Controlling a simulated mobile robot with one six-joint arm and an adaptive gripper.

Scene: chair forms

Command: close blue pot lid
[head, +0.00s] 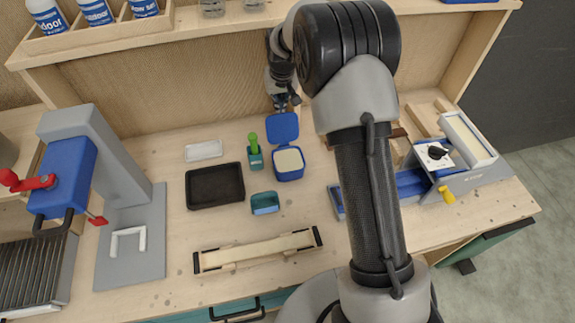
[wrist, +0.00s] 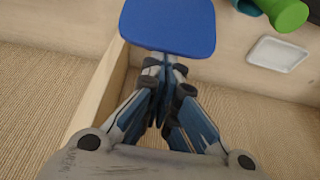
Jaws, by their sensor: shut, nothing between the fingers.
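The blue pot (head: 289,175) stands on the workbench with pale contents showing at its top. Its blue lid (head: 282,127) is open, standing up at the pot's back edge. My gripper (head: 281,106) is just behind the raised lid, with its fingers shut and empty. In the wrist view, the blue lid (wrist: 168,27) is just beyond the fingertips of my gripper (wrist: 161,75). I cannot tell whether the fingertips touch it. The pot body is hidden in the wrist view.
A green-handled item (head: 254,155) stands left of the pot, with a small blue-teal container (head: 265,203) in front. A black tray (head: 190,198) and a white tray (head: 204,150) lie further left. The bench's back panel (head: 190,85) and upper shelf (head: 150,34) are close behind my gripper.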

